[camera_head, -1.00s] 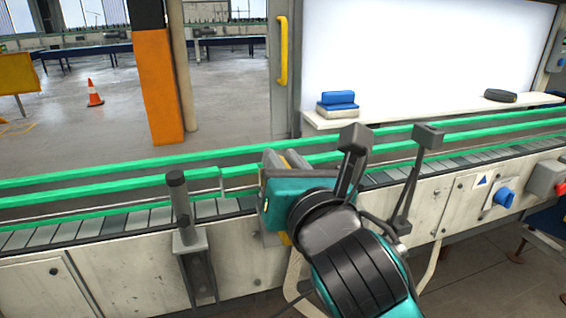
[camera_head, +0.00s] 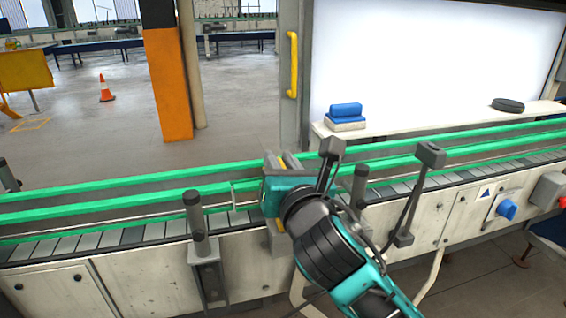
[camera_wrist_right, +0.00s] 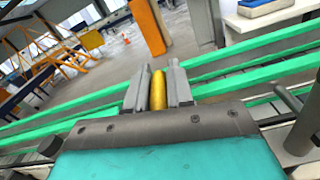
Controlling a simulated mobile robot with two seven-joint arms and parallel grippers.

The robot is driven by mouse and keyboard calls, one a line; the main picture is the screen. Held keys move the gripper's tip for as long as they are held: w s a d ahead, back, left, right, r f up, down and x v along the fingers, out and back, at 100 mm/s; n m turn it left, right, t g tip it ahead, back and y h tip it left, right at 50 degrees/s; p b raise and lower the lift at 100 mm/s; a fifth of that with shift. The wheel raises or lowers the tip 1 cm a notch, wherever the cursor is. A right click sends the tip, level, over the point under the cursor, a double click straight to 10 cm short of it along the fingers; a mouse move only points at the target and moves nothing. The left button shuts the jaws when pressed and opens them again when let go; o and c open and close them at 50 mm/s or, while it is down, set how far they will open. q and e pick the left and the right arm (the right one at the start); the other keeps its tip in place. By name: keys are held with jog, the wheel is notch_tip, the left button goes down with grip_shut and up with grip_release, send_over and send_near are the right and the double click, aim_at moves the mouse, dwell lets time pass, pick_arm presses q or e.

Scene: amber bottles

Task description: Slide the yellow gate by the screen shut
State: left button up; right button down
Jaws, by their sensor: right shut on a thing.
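The yellow gate (camera_wrist_right: 158,92) shows as an upright yellow piece between the two grey fingers of my right gripper in the right wrist view. In the head view my right gripper (camera_head: 284,162) is over the conveyor by the near green rail, its fingers shut on the gate. A bit of yellow shows between the fingers and more below the teal gripper body. The gripper and wrist hide most of the gate. The white screen (camera_head: 430,60) stands behind, to the right. My left gripper is not in view.
The conveyor (camera_head: 150,232) runs across the view with green rails (camera_head: 120,205). Grey posts (camera_head: 195,222) stand along its near side, one close right of my gripper. A yellow handle (camera_head: 292,65) is on the screen's frame. A white shelf (camera_head: 400,122) holds a blue-and-white block (camera_head: 346,117).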

jog(key=c, duration=1.4)
grip_release()
jog(key=shift+w+a+r, duration=0.1)
jog(key=shift+a+r, duration=0.05)
jog(key=shift+r, duration=0.05)
jog(key=o, duration=0.3)
jog(key=shift+w+a+f, duration=0.1)
jog(key=shift+f, duration=0.05)
jog(key=v, duration=1.3)
